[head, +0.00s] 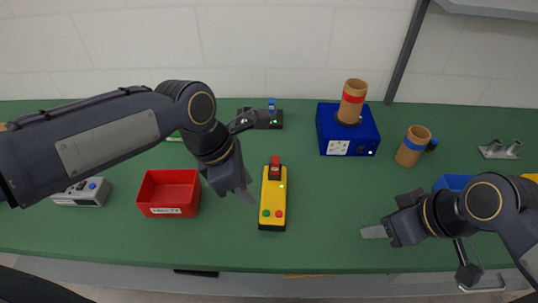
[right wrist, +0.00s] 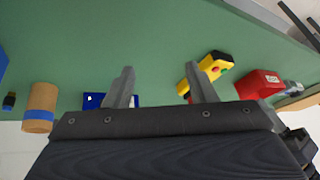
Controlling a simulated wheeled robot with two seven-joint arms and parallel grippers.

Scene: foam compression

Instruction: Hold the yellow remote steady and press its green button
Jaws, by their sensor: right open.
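The yellow remote (head: 273,198) lies on the green table, its long side running front to back. The green button (head: 265,213) is at the left of its near end, beside a red button (head: 279,213). A red part (head: 275,163) sits at its far end. My left gripper (head: 248,198) is just left of the remote, apparently not touching it; its finger gap cannot be made out. My right gripper (head: 364,232) is open and empty, to the right of the remote. In the right wrist view, the fingers (right wrist: 158,72) stand apart and the remote (right wrist: 213,66) shows beyond them.
A red bin (head: 169,210) stands left of the remote, with a grey device (head: 81,192) farther left. A blue box (head: 335,145) bears a brown cylinder (head: 352,100); another brown cylinder (head: 413,145) stands at its right. The table between remote and right gripper is clear.

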